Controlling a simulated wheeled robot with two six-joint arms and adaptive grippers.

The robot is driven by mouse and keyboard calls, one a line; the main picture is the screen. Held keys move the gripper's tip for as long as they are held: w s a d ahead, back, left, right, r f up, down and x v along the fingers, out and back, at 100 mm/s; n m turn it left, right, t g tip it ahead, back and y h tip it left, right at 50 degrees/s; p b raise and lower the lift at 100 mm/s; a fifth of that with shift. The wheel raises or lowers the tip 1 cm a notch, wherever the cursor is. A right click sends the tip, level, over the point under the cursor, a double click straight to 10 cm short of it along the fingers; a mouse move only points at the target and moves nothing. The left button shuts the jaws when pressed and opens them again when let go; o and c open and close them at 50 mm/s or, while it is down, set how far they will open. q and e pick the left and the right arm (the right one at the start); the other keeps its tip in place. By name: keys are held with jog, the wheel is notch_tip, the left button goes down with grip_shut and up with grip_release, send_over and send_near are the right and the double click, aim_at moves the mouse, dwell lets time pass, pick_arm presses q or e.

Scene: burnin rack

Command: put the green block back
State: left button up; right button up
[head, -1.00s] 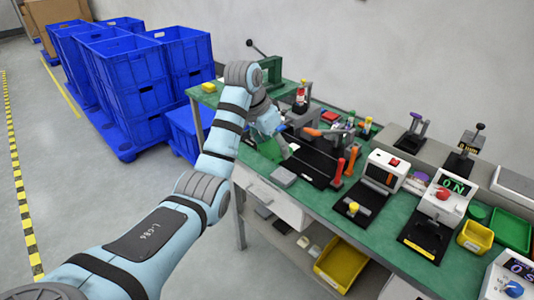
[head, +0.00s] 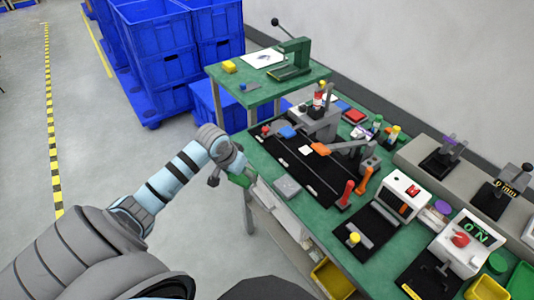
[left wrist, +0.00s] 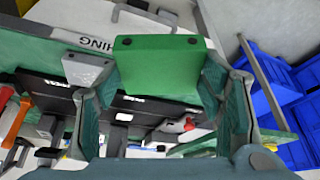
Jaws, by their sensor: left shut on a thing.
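My left gripper (head: 230,176) is at the left edge of the green workbench, near its front corner. It is shut on the green block (left wrist: 160,65), a flat slab with two dark dots on its front edge. In the left wrist view the block sits between the two fingers (left wrist: 160,95). In the head view the green block (head: 241,180) shows partly, beside the fingers and close to the bench edge. My right gripper is not in view.
The workbench holds a black mat (head: 305,165) with clamps, a grey block (head: 287,188), red and orange handles, and white instrument boxes (head: 402,192). A smaller green table (head: 250,92) with a press stands behind. Blue crates (head: 180,60) are stacked at back left; floor is clear at left.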

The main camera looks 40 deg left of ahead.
pick_arm(q)
jog(key=w, duration=0.3)
jog(key=w+b, duration=0.1)
jog(key=w, duration=0.3)
jog(key=w+b, duration=0.1)
jog(key=w, duration=0.2)
jog(key=shift+w+a+f, duration=0.15)
jog(key=shift+a+f, duration=0.05)
jog(key=shift+a, duration=0.15)
jog(key=w, duration=0.3)
jog(key=shift+a+f+b, duration=0.15)
jog(key=shift+f+b, duration=0.05)
jog(key=shift+b, duration=0.15)
notch_tip(320, 180, down, 2)
jog(key=shift+s+f+b, duration=0.1)
jog(key=shift+f+b, duration=0.05)
jog(key=shift+b, duration=0.15)
jog(key=shift+s+a+f, duration=0.1)
jog(key=shift+s+f, duration=0.05)
jog(key=shift+f, duration=0.65)
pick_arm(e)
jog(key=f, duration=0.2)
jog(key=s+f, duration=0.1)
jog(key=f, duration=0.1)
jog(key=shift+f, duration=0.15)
pick_arm(q)
jog(key=shift+f, duration=0.1)
